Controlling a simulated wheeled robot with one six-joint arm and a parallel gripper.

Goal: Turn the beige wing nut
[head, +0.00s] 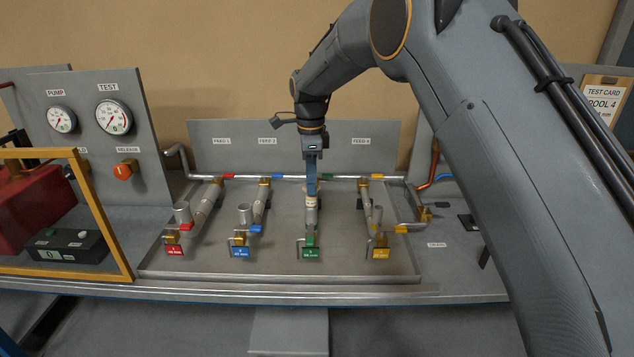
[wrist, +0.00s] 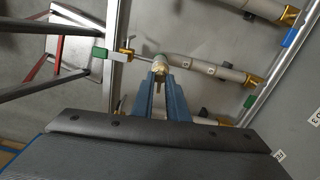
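In the head view my gripper (head: 311,194) points straight down over the green-tagged coil branch (head: 310,228), third from the left. The wing nut is hidden or too small to make out there.
Other branches with red (head: 174,251), blue (head: 240,252) and yellow (head: 381,253) tags stand on both sides on the metal tray (head: 280,271). A header pipe (head: 335,178) runs behind them. A gauge panel (head: 90,125) and yellow frame (head: 105,214) stand at left.

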